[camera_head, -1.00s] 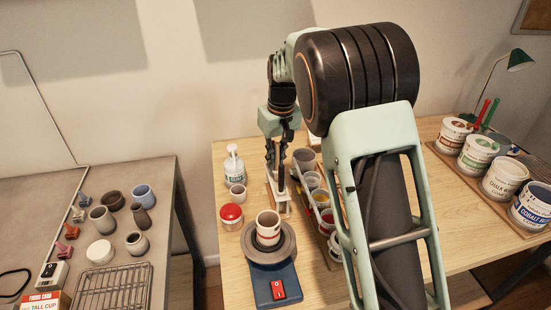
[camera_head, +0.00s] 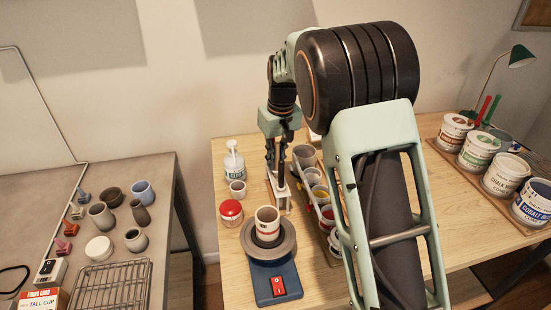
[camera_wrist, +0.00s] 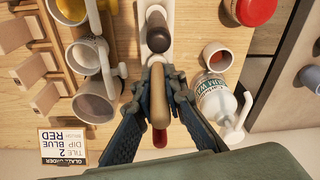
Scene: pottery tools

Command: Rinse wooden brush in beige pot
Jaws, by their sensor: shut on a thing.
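My gripper (camera_wrist: 158,76) is shut on the wooden brush (camera_wrist: 158,100), whose tan handle lies between the fingers with a dark red end below it. In the head view my gripper (camera_head: 277,158) is above the narrow white stand (camera_head: 283,201); whether the brush touches the stand is unclear. A pale beige pot with red bands (camera_head: 267,217) sits on the wheel. A small pale pot with a brown inside (camera_wrist: 218,56) stands to the right in the wrist view. A larger grey-beige pot (camera_wrist: 97,101) is to the left. I cannot tell which is the beige pot.
A white pump bottle (camera_head: 233,168) and a red-lidded jar (camera_head: 231,211) stand left of my gripper. A row of colour cups (camera_head: 320,192) lies close on its right. The blue wheel base (camera_head: 272,287) is in front. Paint buckets (camera_head: 503,174) stand far right.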

